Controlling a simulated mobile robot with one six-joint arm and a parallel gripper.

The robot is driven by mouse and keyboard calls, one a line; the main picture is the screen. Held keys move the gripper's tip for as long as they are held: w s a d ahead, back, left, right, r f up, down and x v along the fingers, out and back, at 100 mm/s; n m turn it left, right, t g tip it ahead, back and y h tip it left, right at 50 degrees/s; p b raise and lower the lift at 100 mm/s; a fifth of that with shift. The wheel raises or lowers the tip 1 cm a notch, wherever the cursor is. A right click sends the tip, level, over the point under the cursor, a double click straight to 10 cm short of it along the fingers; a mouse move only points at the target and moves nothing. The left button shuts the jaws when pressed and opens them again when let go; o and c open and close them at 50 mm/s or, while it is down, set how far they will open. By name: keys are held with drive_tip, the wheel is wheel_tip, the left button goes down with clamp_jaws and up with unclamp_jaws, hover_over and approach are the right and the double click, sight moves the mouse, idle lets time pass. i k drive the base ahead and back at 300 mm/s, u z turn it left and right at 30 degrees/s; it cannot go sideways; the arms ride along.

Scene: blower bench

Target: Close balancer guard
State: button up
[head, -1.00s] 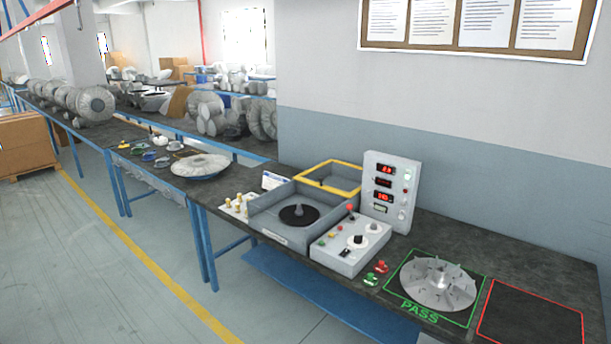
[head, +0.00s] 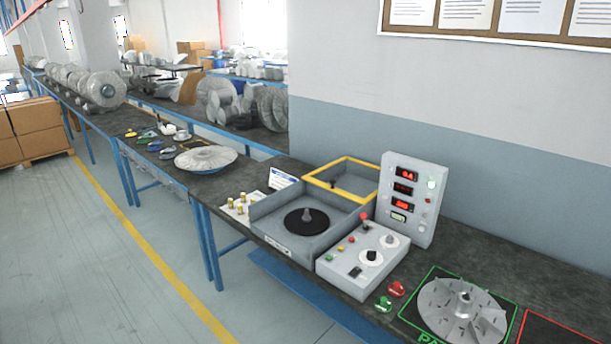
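The balancer (head: 268,238) is a grey open-topped box on the dark bench, right of the picture's middle. Inside it is a black round plate (head: 318,222) with a grey cone-shaped hub at its centre; no impeller sits on it. The balancer guard (head: 349,163) is a yellow-rimmed frame standing raised at the box's back edge, so the guard is open. A small dark handle shows on the guard. My gripper is not in view.
A control box (head: 345,268) with knobs and a display tower (head: 408,200) stand right of the balancer. A finned impeller (head: 462,312) lies in the green PASS square. Brass weights (head: 240,207) and a bladed disc (head: 206,158) are to the left. The floor in front is clear.

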sight(362, 201)
drive_tip(key=u, duration=0.5)
drive_tip(key=i, duration=0.55)
drive_tip(key=u, duration=0.8)
drive_tip(key=i, duration=0.65)
drive_tip(key=u, duration=0.35)
